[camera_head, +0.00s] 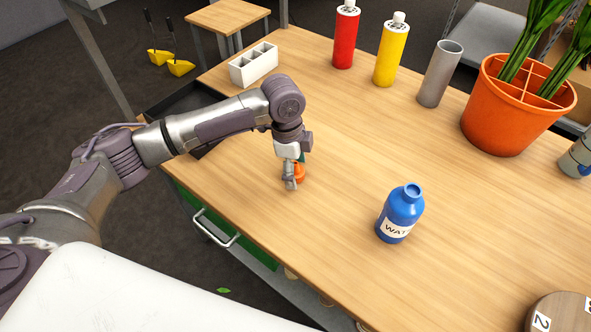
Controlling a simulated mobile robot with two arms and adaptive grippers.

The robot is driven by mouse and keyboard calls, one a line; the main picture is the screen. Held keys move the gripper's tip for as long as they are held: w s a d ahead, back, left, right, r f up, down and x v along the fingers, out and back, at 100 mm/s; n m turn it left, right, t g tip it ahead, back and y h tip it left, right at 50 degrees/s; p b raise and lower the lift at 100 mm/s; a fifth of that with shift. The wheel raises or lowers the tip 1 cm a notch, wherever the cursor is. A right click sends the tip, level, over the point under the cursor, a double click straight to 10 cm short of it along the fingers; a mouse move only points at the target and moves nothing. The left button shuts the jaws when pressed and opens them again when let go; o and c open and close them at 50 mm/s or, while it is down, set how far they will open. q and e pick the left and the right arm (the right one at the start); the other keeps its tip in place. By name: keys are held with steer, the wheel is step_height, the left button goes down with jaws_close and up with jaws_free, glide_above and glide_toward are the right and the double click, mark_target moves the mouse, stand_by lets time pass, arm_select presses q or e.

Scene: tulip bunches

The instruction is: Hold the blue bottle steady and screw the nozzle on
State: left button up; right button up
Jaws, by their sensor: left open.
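The blue bottle (401,212) stands upright on the wooden table, right of centre. Its label is partly readable, and its neck is bare on top. An orange and green piece (299,172), which looks like the nozzle, is at my left gripper (290,184). The gripper points down at the table, to the left of the bottle and apart from it. It is open, with its fingers beside the orange part and partly hiding it. I cannot tell whether the fingers touch it. My right gripper is not in view.
Red (345,36) and yellow (390,50) bottles, a grey cylinder (439,74) and an orange pot (505,112) with green stems stand along the back. A white compartment box (253,64) is at the back left. A round wooden piece (560,316) is front right. Table around the bottle is clear.

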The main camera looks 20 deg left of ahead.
mark_target(297, 163)
arm_select(q)
steer(key=c, duration=0.9)
steer(key=shift+r, duration=0.1)
steer(key=shift+r, duration=0.6)
step_height(297, 163, up, 3)
steer(key=shift+f, duration=0.1)
steer(key=d+r, duration=0.2)
steer(key=d, duration=0.2)
steer(key=d+r, duration=0.2)
steer(key=d, duration=0.1)
steer(key=s+d+r, duration=0.1)
steer(key=d+r, duration=0.1)
steer(key=d, duration=0.2)
steer(key=shift+s+d+r, duration=0.1)
steer(key=shift+d+r, duration=0.25)
steer(key=shift+r, duration=0.05)
